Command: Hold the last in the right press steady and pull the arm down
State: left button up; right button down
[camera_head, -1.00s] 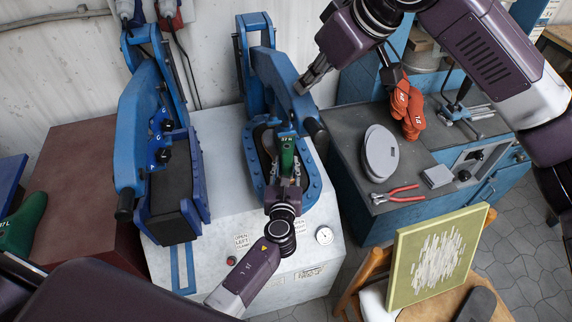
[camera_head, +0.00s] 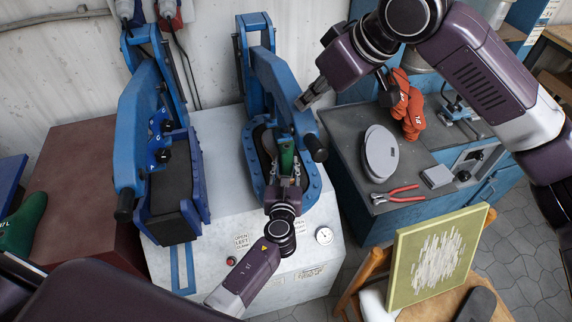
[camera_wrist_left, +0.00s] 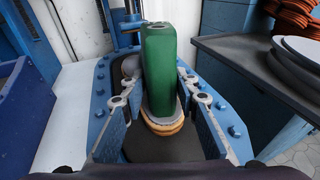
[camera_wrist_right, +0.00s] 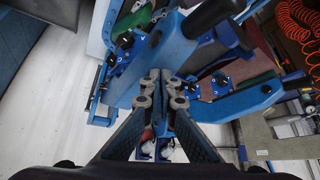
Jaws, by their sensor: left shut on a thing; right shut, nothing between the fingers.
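The green last (camera_head: 287,157) stands upright in the right press (camera_head: 311,186), with a tan-edged sole under it in the left wrist view (camera_wrist_left: 160,75). My left gripper (camera_head: 286,182) is shut on the last, one finger on each side. The right press's blue arm (camera_head: 272,78) leans over the last, its black handle (camera_head: 315,148) at the right. My right gripper (camera_head: 302,104) is shut and empty, its tips at the upper side of that arm. The right wrist view shows the closed fingertips (camera_wrist_right: 164,88) close against the blue arm; contact is hard to tell.
The left press (camera_head: 150,140) stands beside it with its arm angled down. To the right, a grey-topped bench (camera_head: 350,120) holds grey discs (camera_head: 380,152), red pliers (camera_head: 396,193) and a coiled orange hose (camera_head: 408,110). A green-framed board (camera_head: 440,258) stands on a chair at front right.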

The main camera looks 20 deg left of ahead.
jog(key=shift+f, duration=0.1)
dwell(0.3)
jog(key=shift+s+d+f, duration=0.1)
jog(key=shift+s+f, duration=0.05)
jog(key=shift+f, duration=0.45)
jog(key=shift+s+d+f, duration=0.1)
jog(key=shift+s+f, duration=0.05)
jog(key=shift+f, duration=0.4)
jog(key=shift+r, duration=3.5)
pick_arm(q)
jog(key=o, duration=1.3)
jog(key=shift+o, duration=0.2)
